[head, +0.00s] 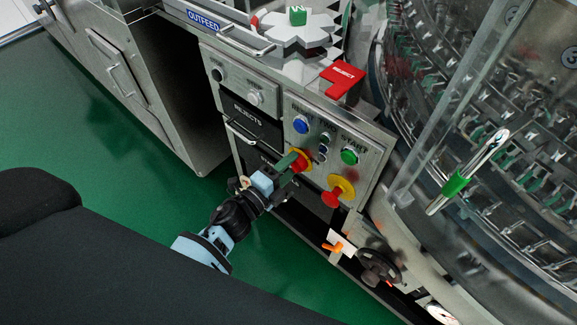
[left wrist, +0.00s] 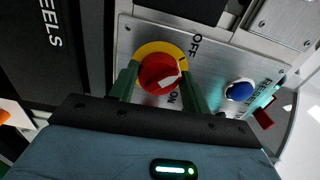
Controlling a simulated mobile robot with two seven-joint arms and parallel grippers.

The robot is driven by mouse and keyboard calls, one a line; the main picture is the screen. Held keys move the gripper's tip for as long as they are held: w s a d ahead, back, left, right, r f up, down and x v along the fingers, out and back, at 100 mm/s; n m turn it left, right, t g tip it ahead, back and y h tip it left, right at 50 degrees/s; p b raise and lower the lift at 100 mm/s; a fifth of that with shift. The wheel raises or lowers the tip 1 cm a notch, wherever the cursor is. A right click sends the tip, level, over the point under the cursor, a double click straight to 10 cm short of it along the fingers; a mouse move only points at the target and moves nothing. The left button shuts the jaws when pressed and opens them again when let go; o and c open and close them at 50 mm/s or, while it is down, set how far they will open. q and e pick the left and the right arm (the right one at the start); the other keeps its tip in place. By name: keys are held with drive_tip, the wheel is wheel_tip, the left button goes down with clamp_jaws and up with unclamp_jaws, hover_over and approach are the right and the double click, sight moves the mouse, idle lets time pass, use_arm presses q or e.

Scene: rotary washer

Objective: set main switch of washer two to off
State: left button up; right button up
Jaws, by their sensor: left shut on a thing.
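The main switch is a red rotary knob on a yellow disc (head: 304,157) on the steel control panel. In the left wrist view the red knob (left wrist: 158,72) shows a white pointer mark toward the right. The label OFF stands above right of the disc, and ON below right. The pointer looks to lie between the two labels; I cannot tell its exact setting. My left gripper (head: 291,164) has its green fingers on both sides of the knob, and in the left wrist view the fingers (left wrist: 160,83) are shut on it. My right gripper is not in view.
A red mushroom button on yellow (head: 336,193) sits close to the right of the switch. A blue button (head: 301,124) and green button (head: 349,156) are above. A handwheel (head: 380,267) is at lower right. Green floor (head: 100,165) is open at left.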

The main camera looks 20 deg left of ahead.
use_arm(q)
drive_tip(key=o, duration=0.9)
drive_tip(key=shift+o, duration=0.2)
drive_tip(key=v, duration=0.7)
drive_tip(key=shift+s+a, duration=0.15)
drive_tip(key=shift+s, duration=0.2)
